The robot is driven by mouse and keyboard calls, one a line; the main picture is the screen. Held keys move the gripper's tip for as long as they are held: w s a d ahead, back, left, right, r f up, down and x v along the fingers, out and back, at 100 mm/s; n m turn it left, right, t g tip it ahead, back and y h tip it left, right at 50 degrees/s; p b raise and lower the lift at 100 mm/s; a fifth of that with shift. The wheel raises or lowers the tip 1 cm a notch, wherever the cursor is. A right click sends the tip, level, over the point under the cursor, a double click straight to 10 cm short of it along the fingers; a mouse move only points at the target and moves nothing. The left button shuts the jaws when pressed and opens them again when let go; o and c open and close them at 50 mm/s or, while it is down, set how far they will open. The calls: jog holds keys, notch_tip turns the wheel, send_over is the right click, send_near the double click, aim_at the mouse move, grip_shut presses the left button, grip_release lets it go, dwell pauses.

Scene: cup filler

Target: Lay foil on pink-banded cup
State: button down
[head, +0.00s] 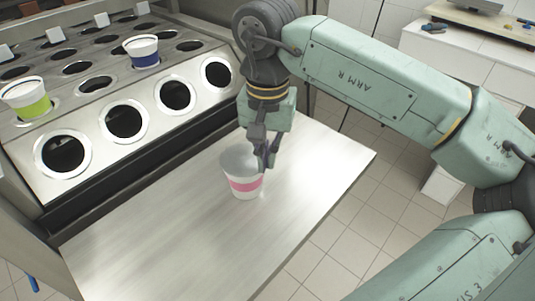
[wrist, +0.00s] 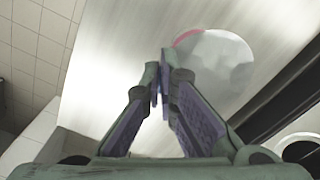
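The pink-banded cup (head: 246,186) stands upright on the metal shelf, white with a pink band. A pale grey round foil (head: 237,159) appears to lie over its mouth. In the wrist view the foil (wrist: 218,62) is a whitish disc, with a bit of the pink band (wrist: 187,37) showing past its upper left edge. My gripper (head: 266,165) points down at the cup's right rim. In the wrist view its fingertips (wrist: 160,84) meet just left of the disc, with nothing seen between them. I cannot tell whether they touch the foil or cup.
The metal shelf (head: 150,240) is otherwise bare. The filler with several round holes (head: 125,120) stands behind and left. It holds a green-banded cup (head: 28,99) and a blue-banded cup (head: 144,51). A white counter (head: 450,45) with small items stands at the far right.

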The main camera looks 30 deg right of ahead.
jog(key=c, duration=2.3)
grip_release()
jog(key=o, duration=0.6)
notch_tip(320, 180, up, 12)
